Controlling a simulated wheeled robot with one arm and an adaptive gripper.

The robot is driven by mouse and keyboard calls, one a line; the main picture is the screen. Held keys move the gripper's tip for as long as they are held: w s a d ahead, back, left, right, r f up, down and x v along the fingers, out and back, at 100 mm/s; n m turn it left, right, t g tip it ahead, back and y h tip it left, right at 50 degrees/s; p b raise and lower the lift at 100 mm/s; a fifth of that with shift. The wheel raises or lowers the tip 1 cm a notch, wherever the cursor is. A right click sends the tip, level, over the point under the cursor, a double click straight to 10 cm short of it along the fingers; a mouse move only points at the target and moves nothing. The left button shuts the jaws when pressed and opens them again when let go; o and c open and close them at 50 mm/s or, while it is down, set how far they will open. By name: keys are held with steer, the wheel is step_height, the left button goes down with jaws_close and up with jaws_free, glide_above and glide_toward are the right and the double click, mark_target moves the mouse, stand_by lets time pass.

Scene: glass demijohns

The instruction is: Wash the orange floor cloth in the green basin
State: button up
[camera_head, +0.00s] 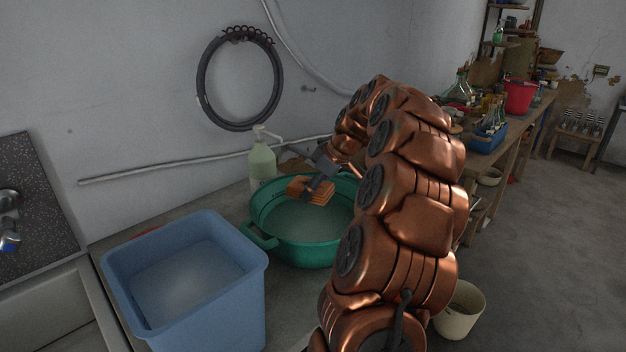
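The green basin (262,212) stands on the counter and holds greyish water; its right side is hidden behind my arm. The orange floor cloth (297,186) looks folded and is at my gripper (318,188), over the back part of the basin. My gripper's dark fingers are around the cloth and look closed on it. I cannot tell whether the cloth touches the water.
A blue tub (256,300) with water stands in front left of the basin. A pale green pump bottle (262,163) stands behind it, by the wall. A sink (40,310) is at the far left. A cream bucket (460,312) is at the lower right.

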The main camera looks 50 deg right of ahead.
mark_target(308, 236)
steer(key=shift+a+f+b, duration=0.1)
steer(key=shift+f+b, duration=0.2)
steer(key=shift+f, duration=0.65)
step_height(308, 236, down, 11)
steer(key=b, duration=0.8)
steer(key=shift+r+b, duration=0.15)
steer(key=shift+b, duration=0.25)
steer(key=shift+f+b, duration=0.45)
steer(key=shift+f, duration=0.25)
steer(key=shift+r, duration=0.1)
steer(key=shift+a+b, duration=0.5)
steer(key=shift+a, duration=1)
steer(key=shift+d+b, duration=0.85)
steer(key=shift+d, duration=2.2)
steer(key=shift+a+b, duration=0.6)
steer(key=shift+a, duration=0.9)
